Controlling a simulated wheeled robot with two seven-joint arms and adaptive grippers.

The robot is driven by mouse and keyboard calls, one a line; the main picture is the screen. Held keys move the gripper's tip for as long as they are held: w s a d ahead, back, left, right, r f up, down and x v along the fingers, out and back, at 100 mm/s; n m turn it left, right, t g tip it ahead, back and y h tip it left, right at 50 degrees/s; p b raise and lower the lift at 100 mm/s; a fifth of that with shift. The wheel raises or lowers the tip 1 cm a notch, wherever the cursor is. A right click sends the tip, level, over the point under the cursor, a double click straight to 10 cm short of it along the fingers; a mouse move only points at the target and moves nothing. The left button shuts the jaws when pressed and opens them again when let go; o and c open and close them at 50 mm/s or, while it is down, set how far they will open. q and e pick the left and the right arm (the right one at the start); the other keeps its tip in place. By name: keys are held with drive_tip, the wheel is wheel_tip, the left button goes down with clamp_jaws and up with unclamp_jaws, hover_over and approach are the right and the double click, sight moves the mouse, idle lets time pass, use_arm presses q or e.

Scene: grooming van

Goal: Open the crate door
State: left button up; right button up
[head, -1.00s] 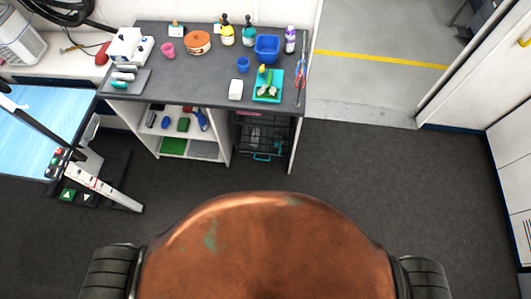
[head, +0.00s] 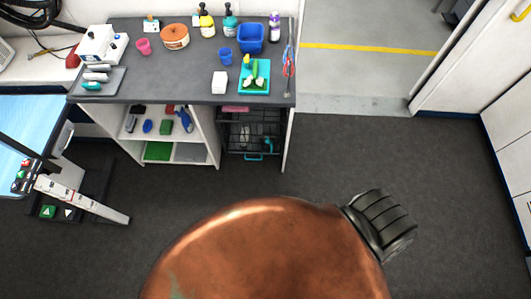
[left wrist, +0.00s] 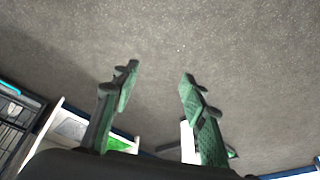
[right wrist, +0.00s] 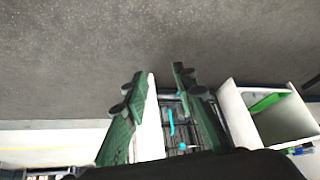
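The black wire crate (head: 240,143) stands on the floor in the right bay under the grey counter. Its barred front faces me and looks shut, with a teal handle (head: 254,157) low on it. My right gripper (right wrist: 157,78) is open and empty; the crate and its teal handle (right wrist: 170,123) show beyond and between its fingers, apart from them. My left gripper (left wrist: 160,70) is open and empty over bare floor; part of the crate (left wrist: 12,125) shows at the left edge of that view. Neither gripper shows in the head view.
The counter (head: 190,88) holds bottles, a blue bin (head: 251,39) and a teal tray (head: 248,88). White shelves (head: 218,155) adjoin the crate's left side. A blue-topped table (head: 15,125) with a white leg stands at left. Dark floor before the crate is clear.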

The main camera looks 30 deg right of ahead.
use_arm(q)
drive_tip(key=w+a+n+t+b, duration=0.1)
drive_tip(key=w+a+t+b, duration=0.1)
drive_tip(key=w+b, duration=0.5)
use_arm(e)
drive_tip(key=w+d+f+m+t+h+b, duration=0.1)
drive_tip(key=w+d+f+t+h+b, duration=0.1)
drive_tip(key=w+b, duration=0.8)
drive_tip(key=w+d+f+m+t+h+b, duration=0.1)
drive_tip(key=w+d+f+t+b, duration=0.3)
drive_tip(key=w+b, duration=0.7)
drive_tip(key=w+d+f+m+t+h+b, duration=0.1)
drive_tip(key=w+d+f+t+h+b, duration=0.2)
drive_tip(key=w, duration=2.7)
wheel_tip(320, 180, down, 4)
drive_tip(key=shift+w+r+t+b, duration=0.2)
drive_tip(key=shift+t+b, duration=0.5)
drive_tip(key=shift+b, duration=3.3)
use_arm(q)
drive_tip(key=d+f+m+t+h, duration=0.2)
drive_tip(key=d+f+h, duration=0.1)
drive_tip(key=d+f, duration=1.1)
drive_tip(key=shift+f+h, duration=0.3)
drive_tip(key=shift+f, duration=0.3)
use_arm(e)
drive_tip(key=shift+r, duration=0.1)
use_arm(q)
drive_tip(key=shift+d, duration=0.1)
